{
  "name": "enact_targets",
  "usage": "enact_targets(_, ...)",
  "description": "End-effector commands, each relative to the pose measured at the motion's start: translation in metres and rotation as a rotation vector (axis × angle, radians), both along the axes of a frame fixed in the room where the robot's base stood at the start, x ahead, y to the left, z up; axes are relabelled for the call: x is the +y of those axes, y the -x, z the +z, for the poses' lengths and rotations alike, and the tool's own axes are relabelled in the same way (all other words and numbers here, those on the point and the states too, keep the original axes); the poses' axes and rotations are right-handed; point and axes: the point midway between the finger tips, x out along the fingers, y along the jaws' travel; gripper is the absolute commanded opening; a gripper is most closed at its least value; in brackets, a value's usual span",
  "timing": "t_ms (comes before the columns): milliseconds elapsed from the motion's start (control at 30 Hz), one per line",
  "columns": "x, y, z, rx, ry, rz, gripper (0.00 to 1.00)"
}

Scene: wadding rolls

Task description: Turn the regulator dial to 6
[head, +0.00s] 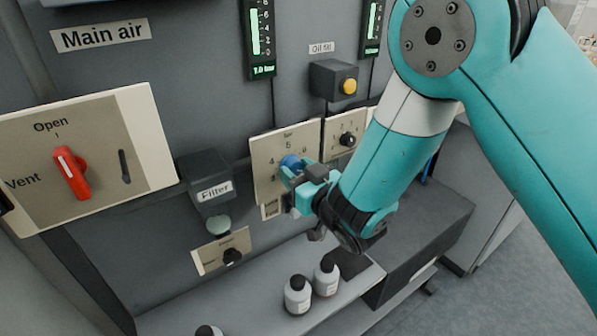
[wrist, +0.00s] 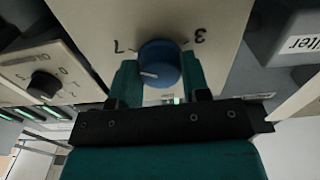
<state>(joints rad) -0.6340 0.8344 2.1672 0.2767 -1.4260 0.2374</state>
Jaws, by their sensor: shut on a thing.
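The regulator dial is a blue round knob (head: 292,162) on a beige plate (head: 262,178) in the middle of the head view. Numbers around it include a 4 and a 6 or similar digit above. In the wrist view the knob (wrist: 159,64) shows a white pointer line, with 7 printed to its left and 3 to its right. My gripper (head: 300,174) reaches it from the right. In the wrist view its teal fingers (wrist: 160,82) are on both sides of the knob, shut on it. The scale mark that the pointer faces is hidden.
A gauge reading 7.0 bar (head: 262,70) hangs above the plate. A yellow button (head: 349,86) and a small black knob (head: 347,140) are close at right. The filter box (head: 210,185) is at left, a red handle (head: 71,172) farther left. Bottles (head: 298,295) stand below.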

Motion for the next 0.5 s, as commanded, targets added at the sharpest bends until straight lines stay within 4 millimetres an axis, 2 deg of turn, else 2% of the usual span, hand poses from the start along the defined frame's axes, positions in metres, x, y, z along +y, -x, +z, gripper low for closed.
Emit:
enact_targets(267,-0.0003,0.0003,-0.0011,-0.092,0.136,0.001,0.19)
enact_targets(500,-0.0013,-0.0001,-0.0014,-0.215,0.320,0.001,0.19)
